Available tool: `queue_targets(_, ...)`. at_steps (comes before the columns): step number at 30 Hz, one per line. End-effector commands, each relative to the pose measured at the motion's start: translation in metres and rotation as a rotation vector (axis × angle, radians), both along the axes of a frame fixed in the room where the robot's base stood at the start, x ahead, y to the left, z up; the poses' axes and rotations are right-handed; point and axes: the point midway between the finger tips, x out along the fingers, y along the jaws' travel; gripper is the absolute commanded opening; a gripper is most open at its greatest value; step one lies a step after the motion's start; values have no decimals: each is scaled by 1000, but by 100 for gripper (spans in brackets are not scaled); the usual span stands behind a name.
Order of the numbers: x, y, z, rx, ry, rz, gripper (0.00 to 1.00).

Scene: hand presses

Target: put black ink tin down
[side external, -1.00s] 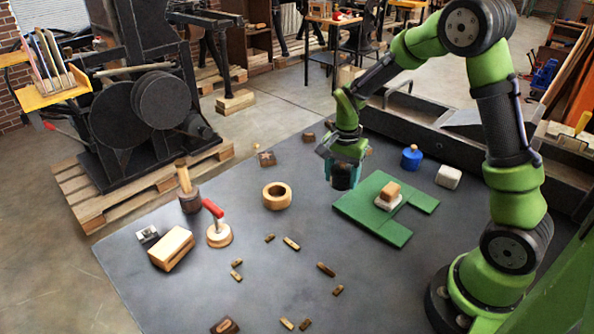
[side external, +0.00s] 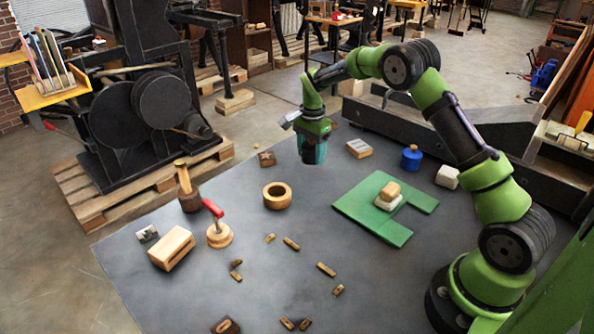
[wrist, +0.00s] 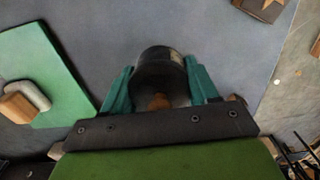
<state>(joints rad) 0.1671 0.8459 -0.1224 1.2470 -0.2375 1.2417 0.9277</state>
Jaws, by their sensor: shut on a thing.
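The black ink tin (wrist: 163,66) is a dark cylinder between the teal fingers of my gripper (wrist: 160,84) in the wrist view. A brown patch shows on the tin's near side. In the side external view my gripper (side external: 313,153) points down over the far part of the grey table, left of the green mat. The tin's dark lower end (side external: 312,158) shows between and below the fingers there. My gripper is shut on the tin. Whether its base touches the table is hard to tell; it looks close to it.
A green mat (side external: 360,212) with a white and tan block lies to the right. A wooden ring (side external: 277,195) and a star-marked block (side external: 267,159) are left. Table between ring and mat is clear.

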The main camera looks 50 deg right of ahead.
Motion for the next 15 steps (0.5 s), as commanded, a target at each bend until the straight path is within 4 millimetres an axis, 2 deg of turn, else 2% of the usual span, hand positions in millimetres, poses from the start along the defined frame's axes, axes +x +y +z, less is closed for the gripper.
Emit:
queue_targets(3,13,-3,-1,-1,-2,1,18)
queue_targets(8,18,-4,-3,0,-1,0,18)
queue_targets(15,17,-4,-32,0,1,0,18)
